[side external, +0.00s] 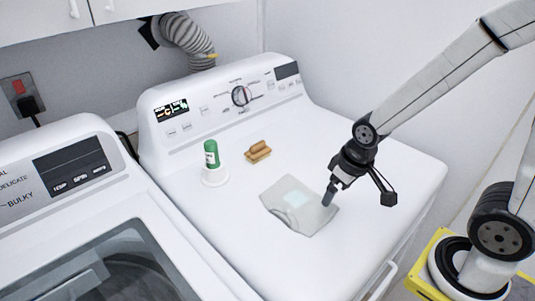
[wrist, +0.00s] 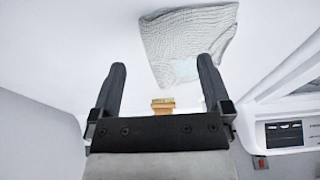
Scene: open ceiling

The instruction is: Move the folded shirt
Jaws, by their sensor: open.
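The folded shirt (side external: 298,205) is a flat, light grey piece with a paler patch, lying on the white dryer top. In the wrist view the shirt (wrist: 185,42) shows a fine woven pattern and lies beyond my fingertips. My gripper (side external: 329,195) points down at the shirt's right edge in the side view; whether it touches the shirt is unclear. In the wrist view my gripper (wrist: 161,66) has its two dark fingers wide apart with nothing held between them.
A green-and-white bottle (side external: 212,158) and a tan wooden object (side external: 257,152) stand behind the shirt, near the dryer's control panel (side external: 235,95). A washer (side external: 75,220) stands to the left. The dryer top in front of the shirt is clear.

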